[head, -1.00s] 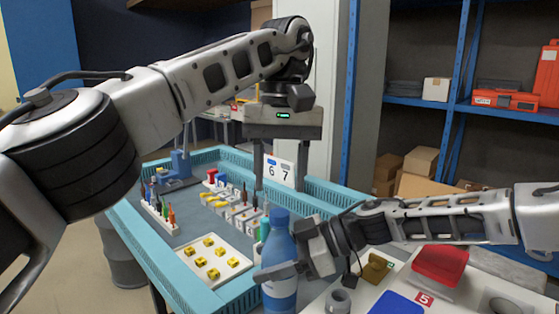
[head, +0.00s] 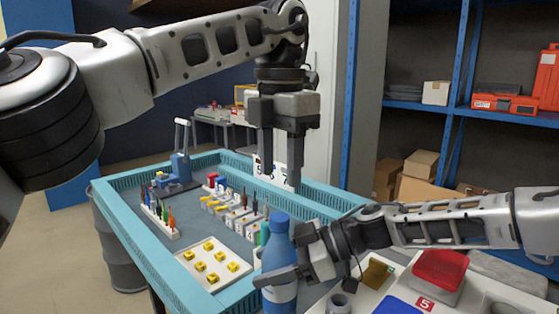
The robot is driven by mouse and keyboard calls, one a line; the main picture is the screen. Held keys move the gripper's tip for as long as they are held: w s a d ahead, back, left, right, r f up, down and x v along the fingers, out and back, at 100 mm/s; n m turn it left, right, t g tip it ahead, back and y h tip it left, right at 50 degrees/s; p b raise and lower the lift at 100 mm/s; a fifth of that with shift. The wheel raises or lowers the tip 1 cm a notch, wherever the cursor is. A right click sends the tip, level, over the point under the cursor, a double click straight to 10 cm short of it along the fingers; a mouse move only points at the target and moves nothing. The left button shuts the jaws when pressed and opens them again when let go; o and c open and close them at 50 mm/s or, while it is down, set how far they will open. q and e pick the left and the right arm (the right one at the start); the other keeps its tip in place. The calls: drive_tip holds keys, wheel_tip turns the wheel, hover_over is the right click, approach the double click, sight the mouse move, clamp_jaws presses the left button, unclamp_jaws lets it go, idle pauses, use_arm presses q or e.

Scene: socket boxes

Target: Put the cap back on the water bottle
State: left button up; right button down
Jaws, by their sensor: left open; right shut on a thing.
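The blue water bottle (head: 279,238) stands upright at the lower middle of the head view. My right gripper (head: 282,270) is shut around its body, with one finger across the front. The bottle's base is cut off by the picture's bottom edge. My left gripper (head: 280,172) is open, its fingers pointing down, above the bottle in the picture and apart from it. Nothing shows between its fingers except a white number card behind. I cannot make out a separate cap, nor tell whether the bottle top is covered.
A teal-rimmed table (head: 128,222) holds a white tray of yellow blocks (head: 212,262), several tools in racks and a blue device (head: 180,168). At the lower right are a red box (head: 440,268), a grey ring-shaped part (head: 339,302) and a blue panel (head: 396,305).

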sight(279, 217)
use_arm(q)
drive_tip(key=shift+n, duration=0.4)
drive_tip(key=shift+f, duration=4)
drive_tip(key=c, duration=1)
clamp_jaws()
drive_tip(key=o, duration=1.1)
unclamp_jaws()
drive_tip(key=shift+o, duration=0.2)
